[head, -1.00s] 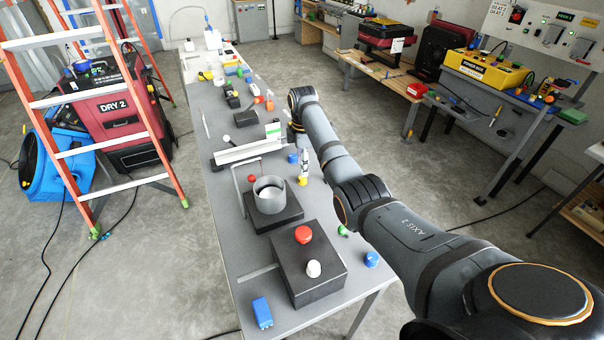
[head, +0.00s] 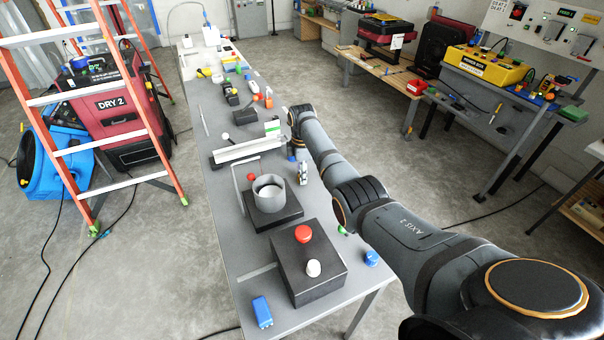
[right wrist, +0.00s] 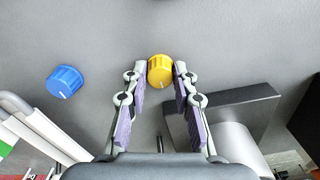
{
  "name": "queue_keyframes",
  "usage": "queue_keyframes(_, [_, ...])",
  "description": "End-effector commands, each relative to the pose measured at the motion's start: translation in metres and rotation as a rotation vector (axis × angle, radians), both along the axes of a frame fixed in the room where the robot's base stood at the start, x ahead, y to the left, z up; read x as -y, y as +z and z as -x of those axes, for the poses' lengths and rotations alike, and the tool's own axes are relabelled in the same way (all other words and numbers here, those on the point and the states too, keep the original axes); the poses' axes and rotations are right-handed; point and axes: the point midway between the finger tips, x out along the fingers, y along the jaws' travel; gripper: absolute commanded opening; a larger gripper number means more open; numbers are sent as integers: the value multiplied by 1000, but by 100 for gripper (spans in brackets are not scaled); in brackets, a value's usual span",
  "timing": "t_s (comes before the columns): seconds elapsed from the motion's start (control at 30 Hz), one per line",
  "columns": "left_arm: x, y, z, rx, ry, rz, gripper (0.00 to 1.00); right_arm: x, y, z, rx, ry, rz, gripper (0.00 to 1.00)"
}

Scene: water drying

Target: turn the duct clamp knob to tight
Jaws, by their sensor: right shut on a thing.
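My right gripper (right wrist: 160,73) is shut on a yellow ribbed knob (right wrist: 160,69); its two fingertips lie on either side of the knob in the right wrist view. In the head view the right gripper (head: 303,180) points down at the bench, and it hides the yellow knob. A grey metal duct ring (head: 268,193) stands on a dark base (head: 275,217) just left of the gripper. No lettering shows which knob is the duct clamp knob, and I cannot read its setting. My left gripper is not in view.
A blue knob (right wrist: 65,81) sits left of the gripper; in the head view it is partly behind the wrist. A dark box (head: 305,272) with red and white buttons stands nearer. A long white-edged rail (head: 245,151) lies beyond the ring. Several small items crowd the far bench.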

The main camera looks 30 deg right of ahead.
Motion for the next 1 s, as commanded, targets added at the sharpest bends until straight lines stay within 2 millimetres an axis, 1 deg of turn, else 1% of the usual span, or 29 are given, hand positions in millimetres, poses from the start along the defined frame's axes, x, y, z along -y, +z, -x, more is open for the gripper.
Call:
queue_keyframes(0.17, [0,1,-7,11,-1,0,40,0,0,0,-1,-3,0,0])
queue_keyframes(0.33, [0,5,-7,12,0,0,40,0,1,0,-2,-35,-1,0])
queue_keyframes(0.47, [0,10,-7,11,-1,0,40,0,2,0,-3,-96,-1,0])
queue_keyframes(0.67, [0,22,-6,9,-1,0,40,0,3,0,-3,-251,0,0])
queue_keyframes(1.0, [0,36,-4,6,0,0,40,0,2,0,-1,-574,0,0])
